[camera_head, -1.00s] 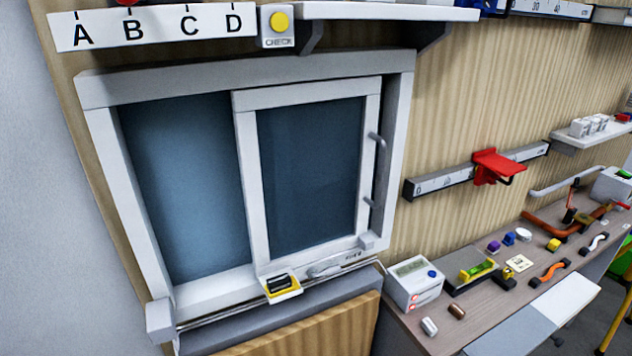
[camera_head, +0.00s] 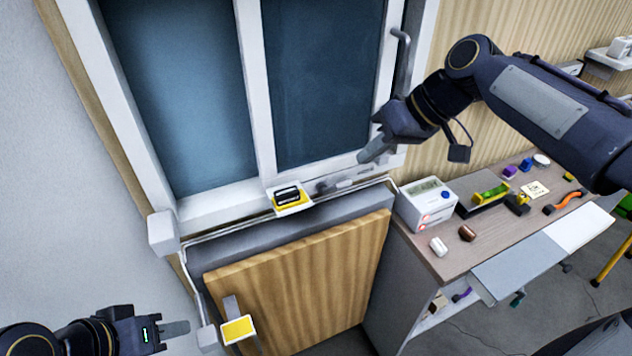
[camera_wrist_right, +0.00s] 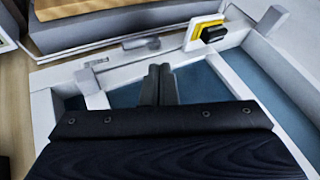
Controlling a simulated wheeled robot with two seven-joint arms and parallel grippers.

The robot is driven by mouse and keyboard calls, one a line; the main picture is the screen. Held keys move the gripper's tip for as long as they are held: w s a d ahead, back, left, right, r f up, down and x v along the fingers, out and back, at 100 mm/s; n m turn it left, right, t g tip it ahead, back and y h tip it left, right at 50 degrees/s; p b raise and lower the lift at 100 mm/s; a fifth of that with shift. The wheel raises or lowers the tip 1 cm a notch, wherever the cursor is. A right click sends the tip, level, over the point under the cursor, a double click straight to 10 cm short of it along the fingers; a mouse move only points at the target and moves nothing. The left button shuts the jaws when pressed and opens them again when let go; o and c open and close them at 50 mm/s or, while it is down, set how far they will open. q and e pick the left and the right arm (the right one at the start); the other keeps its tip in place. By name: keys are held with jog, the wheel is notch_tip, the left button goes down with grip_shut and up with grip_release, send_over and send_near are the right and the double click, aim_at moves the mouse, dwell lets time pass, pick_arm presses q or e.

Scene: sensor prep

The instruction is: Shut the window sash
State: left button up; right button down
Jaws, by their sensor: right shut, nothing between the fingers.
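The window sash, a white-framed dark pane (camera_head: 258,100), sits in the right part of the white window frame (camera_head: 128,120). It has a grey vertical handle (camera_head: 402,60) on its right side. A grey lever (camera_head: 340,181) lies along the bottom rail. My right gripper (camera_head: 372,152) is shut and empty, in front of the sash's lower right corner near the lever; contact cannot be told. In the right wrist view its fingers (camera_wrist_right: 158,75) point at the bottom rail, with the lever (camera_wrist_right: 140,43) beyond. My left gripper (camera_head: 180,328) is low at left, away from the window; its jaw opening is unclear.
A yellow-and-black block (camera_head: 288,197) sits on the sill left of the lever. A desk (camera_head: 480,250) with a white meter box (camera_head: 427,205) and small parts stands right.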

jog(key=a+f, duration=0.2)
jog(key=a+f+p, duration=0.1)
jog(key=a+f, duration=0.1)
jog(key=a, duration=0.1)
jog(key=a+f+p, duration=0.1)
jog(key=a+f, duration=0.2)
jog(key=shift+w, duration=0.2)
pick_arm(q)
notch_tip(320, 180, up, 3)
jog(key=shift+f, duration=0.2)
pick_arm(e)
jog(key=shift+s+a+f, duration=0.1)
jog(key=shift+a, duration=0.3)
